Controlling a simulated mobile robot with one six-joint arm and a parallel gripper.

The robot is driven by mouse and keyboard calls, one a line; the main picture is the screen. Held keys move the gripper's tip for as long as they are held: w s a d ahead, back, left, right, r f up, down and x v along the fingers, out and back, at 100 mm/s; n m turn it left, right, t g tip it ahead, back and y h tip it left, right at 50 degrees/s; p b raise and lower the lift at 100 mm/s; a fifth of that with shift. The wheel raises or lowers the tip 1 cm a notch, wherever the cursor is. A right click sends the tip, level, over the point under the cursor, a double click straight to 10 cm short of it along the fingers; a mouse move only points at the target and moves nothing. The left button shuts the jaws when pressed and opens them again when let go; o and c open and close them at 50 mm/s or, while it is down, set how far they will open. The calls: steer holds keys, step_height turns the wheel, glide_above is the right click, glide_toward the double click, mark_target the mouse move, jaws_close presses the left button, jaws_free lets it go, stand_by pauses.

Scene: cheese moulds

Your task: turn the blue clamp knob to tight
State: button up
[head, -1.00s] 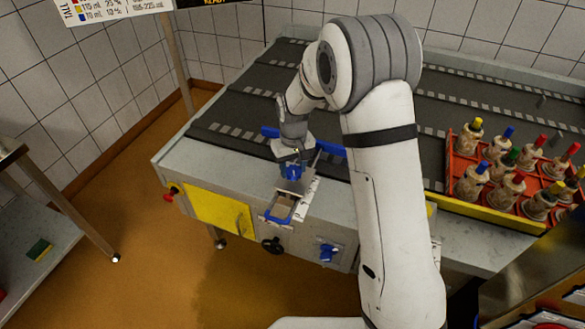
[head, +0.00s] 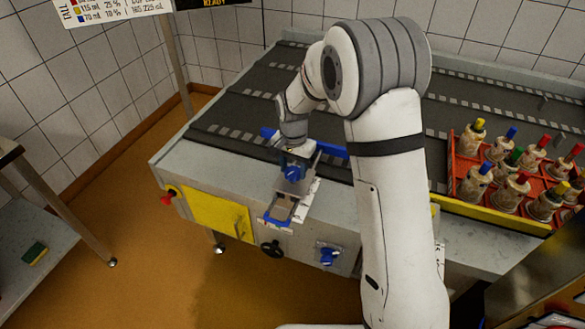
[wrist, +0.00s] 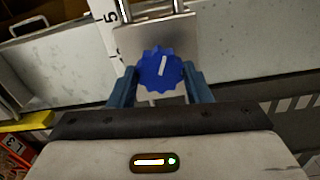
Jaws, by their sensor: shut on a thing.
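The blue clamp knob (wrist: 162,68) is a scalloped disc with a white pointer line. In the wrist view it sits between the two fingers of my gripper (wrist: 161,84), in front of a grey metal block (wrist: 158,38). The fingers are shut on it from both sides. The pointer line is close to upright, leaning slightly right at its top. In the head view the blue knob (head: 292,173) shows at the front edge of the conveyor, with my gripper (head: 293,160) at it. The fingertips are hard to make out there.
A blue-edged holder (head: 281,208) sits just in front of the clamp. A black knob (head: 272,249) and another blue knob (head: 328,256) are on the machine's front. A red crate (head: 468,160) of bottle-like moulds with coloured tops stands at right. The belt (head: 240,107) behind is mostly clear.

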mark_target(293, 171)
steer(key=shift+m, duration=0.6)
steer(key=shift+w, duration=0.1)
steer(key=o, duration=1)
steer(key=shift+a+r, duration=0.1)
steer(key=shift+r, duration=3.8)
